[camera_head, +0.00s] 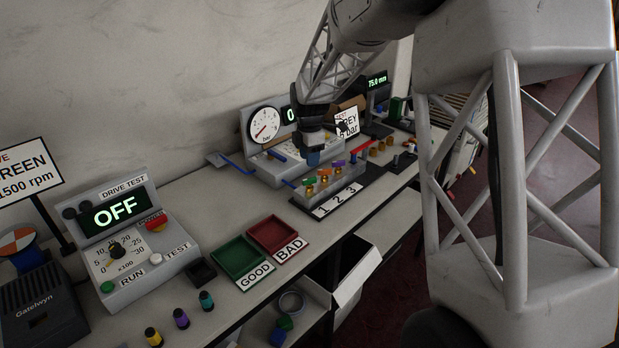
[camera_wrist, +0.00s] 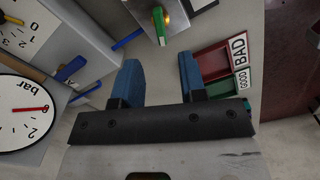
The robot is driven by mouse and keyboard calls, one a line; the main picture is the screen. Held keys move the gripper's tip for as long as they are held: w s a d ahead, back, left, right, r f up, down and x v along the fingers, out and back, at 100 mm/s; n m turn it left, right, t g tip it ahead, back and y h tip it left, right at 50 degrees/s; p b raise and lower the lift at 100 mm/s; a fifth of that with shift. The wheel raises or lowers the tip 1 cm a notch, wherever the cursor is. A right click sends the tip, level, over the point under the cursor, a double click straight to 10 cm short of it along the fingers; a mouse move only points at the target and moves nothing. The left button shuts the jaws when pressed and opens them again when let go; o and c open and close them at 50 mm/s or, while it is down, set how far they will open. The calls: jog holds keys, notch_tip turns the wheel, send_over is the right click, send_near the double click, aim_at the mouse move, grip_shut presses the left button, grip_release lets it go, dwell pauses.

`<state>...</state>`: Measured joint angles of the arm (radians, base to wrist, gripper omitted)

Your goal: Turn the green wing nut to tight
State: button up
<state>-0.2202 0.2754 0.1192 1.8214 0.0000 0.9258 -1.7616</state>
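The green wing nut (camera_head: 309,181) sits at the near left end of a row of coloured wing nuts on a grey block with a 1 2 3 label. It also shows in the wrist view (camera_wrist: 159,25), at the top centre, beside a brass fitting. My gripper (camera_wrist: 158,62) has its two blue fingers spread with nothing between them. The green wing nut lies beyond the fingertips in the wrist view, apart from them. In the head view my gripper (camera_head: 313,158) hangs above the block area, near the gauge panel; its fingers are small and partly hidden there.
A gauge panel with a round bar dial (camera_head: 264,124) and blue handles stands behind the block. Green (camera_head: 239,257) and red (camera_head: 276,234) trays labelled GOOD and BAD lie nearer on the table. A drive test box (camera_head: 132,245) reads OFF. Bare table lies between it and the gauge panel.

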aim_at(310, 179)
jog(key=shift+f, duration=0.1)
jog(key=shift+f, duration=3.8)
grip_shut()
